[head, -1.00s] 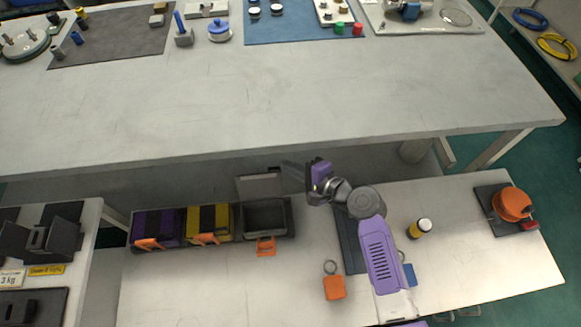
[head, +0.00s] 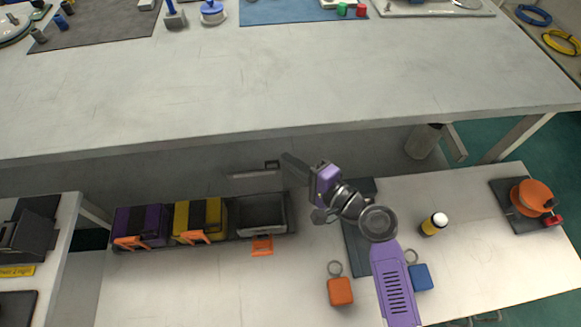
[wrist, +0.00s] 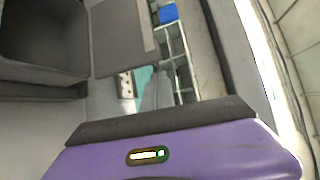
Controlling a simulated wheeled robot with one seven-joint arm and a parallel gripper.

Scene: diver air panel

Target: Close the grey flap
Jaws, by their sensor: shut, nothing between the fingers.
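The grey flap (head: 250,174) stands raised at the back edge of an open grey box (head: 262,212), the rightmost of three boxes in a row. Its orange latch (head: 262,246) hangs open at the front. In the wrist view the flap (wrist: 118,38) shows as a flat grey panel beside the open box (wrist: 40,42). My gripper (head: 289,159) is shut and empty, just right of the flap and behind the box's right end. I cannot tell whether its tips touch the flap.
A purple box (head: 138,226) and a yellow box (head: 199,219), both shut, stand left of the grey one. The large bench (head: 290,90) rises close behind. Orange (head: 340,291) and blue (head: 420,277) tags and a yellow-black jar (head: 434,224) lie to the right.

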